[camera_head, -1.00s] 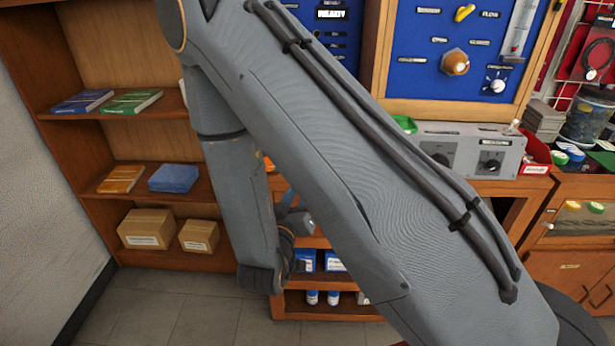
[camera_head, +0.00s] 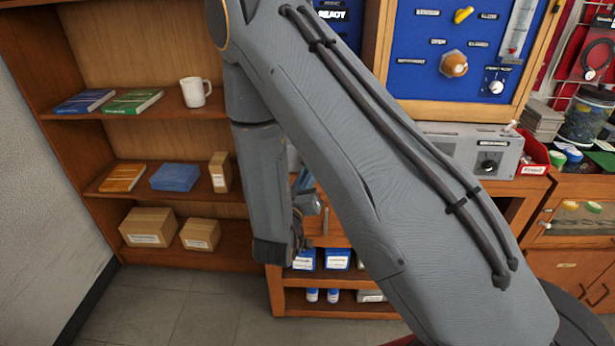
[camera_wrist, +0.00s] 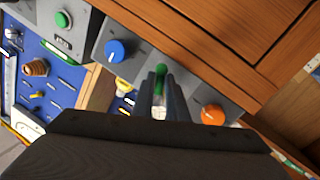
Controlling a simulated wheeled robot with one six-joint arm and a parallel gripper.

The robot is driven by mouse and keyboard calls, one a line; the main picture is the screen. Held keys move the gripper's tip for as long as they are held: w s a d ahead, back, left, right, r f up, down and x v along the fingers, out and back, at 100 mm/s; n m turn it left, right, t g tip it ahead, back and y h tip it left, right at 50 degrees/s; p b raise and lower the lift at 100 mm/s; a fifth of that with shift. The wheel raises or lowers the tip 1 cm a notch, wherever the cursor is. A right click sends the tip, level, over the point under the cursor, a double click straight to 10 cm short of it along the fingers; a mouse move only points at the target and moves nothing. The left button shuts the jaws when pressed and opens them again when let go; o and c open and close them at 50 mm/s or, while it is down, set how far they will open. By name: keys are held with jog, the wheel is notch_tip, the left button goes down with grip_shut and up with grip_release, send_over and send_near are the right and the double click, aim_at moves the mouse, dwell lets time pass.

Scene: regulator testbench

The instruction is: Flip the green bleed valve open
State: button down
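A green handle (camera_wrist: 161,72), which looks like the bleed valve, shows in the wrist view straight ahead of my gripper (camera_wrist: 160,84). My gripper's two dark fingers stand a little apart, with the lower part of the green handle in line with the gap between them. I cannot tell whether either finger touches it. In the camera_head view my arm covers this spot, and neither the green handle nor the fingertips can be made out.
A blue knob (camera_wrist: 115,50) and an orange knob (camera_wrist: 213,113) flank the handle. A green button (camera_wrist: 63,19) sits on a grey box. The blue panel (camera_head: 420,80) carries a yellow handle (camera_head: 464,14) and a brass knob (camera_head: 454,64). A wooden shelf (camera_head: 75,115) stands left.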

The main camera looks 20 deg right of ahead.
jog(key=shift+d+n, duration=0.1)
jog(key=shift+n, duration=0.2)
jog(key=shift+s+d+r+n+t, duration=0.1)
jog(key=shift+d+r+n+t, duration=0.1)
jog(key=shift+n, duration=0.75)
jog(key=shift+s+d+r+n+t, duration=0.15)
jog(key=shift+d+n+t, duration=0.1)
jog(key=shift+n, duration=0.75)
jog(key=shift+d+r+n+t, duration=0.15)
jog(key=shift+d+n, duration=0.05)
jog(key=shift+n, duration=0.75)
jog(key=c, duration=1.7)
grip_release()
jog(key=shift+c, duration=0.2)
jog(key=shift+s, duration=0.1)
jog(key=b+v, duration=0.1)
jog(key=v, duration=0.6)
jog(key=shift+s+a, duration=0.2)
jog(key=shift+s, duration=0.1)
